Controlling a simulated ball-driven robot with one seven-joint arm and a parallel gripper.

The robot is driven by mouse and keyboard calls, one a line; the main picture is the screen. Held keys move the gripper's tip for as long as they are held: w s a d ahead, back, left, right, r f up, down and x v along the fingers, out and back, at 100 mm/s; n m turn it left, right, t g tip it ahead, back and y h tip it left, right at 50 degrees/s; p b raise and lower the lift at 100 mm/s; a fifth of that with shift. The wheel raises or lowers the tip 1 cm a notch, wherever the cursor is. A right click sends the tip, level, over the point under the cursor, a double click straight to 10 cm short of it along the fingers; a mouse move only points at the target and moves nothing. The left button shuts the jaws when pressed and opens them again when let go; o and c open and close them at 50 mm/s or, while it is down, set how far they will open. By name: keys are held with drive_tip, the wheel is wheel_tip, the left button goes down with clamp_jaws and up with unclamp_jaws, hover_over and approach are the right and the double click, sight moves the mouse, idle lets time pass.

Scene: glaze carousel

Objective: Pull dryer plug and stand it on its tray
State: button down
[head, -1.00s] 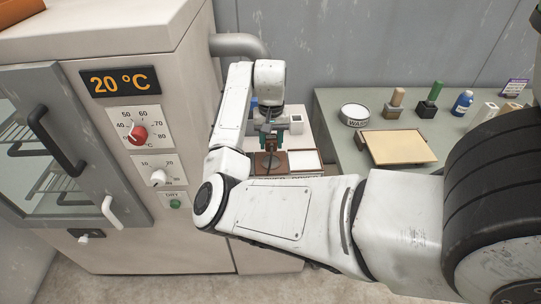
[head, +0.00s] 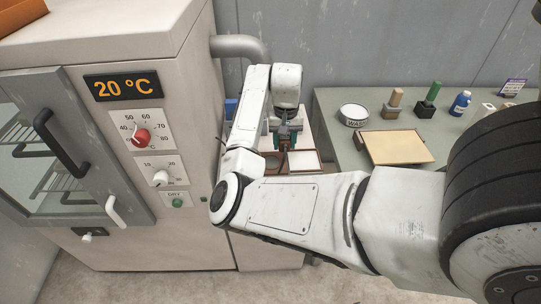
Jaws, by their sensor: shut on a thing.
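My gripper (head: 285,136) is at the back, over the small white bench right of the dryer. It points down and its jaws are shut on a small dark thing that looks like the dryer plug; the plug is too small and too covered to make out. Just below and left is a brown tray (head: 271,158), partly behind my arm. Beside it on the right is a white-topped tray with a brown edge (head: 304,161). I cannot tell whether the held thing touches either one. A thin black cord (head: 228,146) shows left of my forearm.
The dryer (head: 174,108) stands close on the left, with a display reading 20 °C, knobs and a door handle.

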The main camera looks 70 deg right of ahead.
drive_tip(key=p, duration=0.3)
hover_over(304, 161)
idle(0.8)
drive_tip(key=shift+f+b, duration=1)
drive_tip(key=shift+f, duration=2)
drive_tip(key=c, duration=0.5)
unclamp_jaws()
drive_tip(key=shift+w, duration=0.1)
drive_tip(key=shift+r+p, duration=2.55)
drive_tip(key=shift+r, duration=6.3)
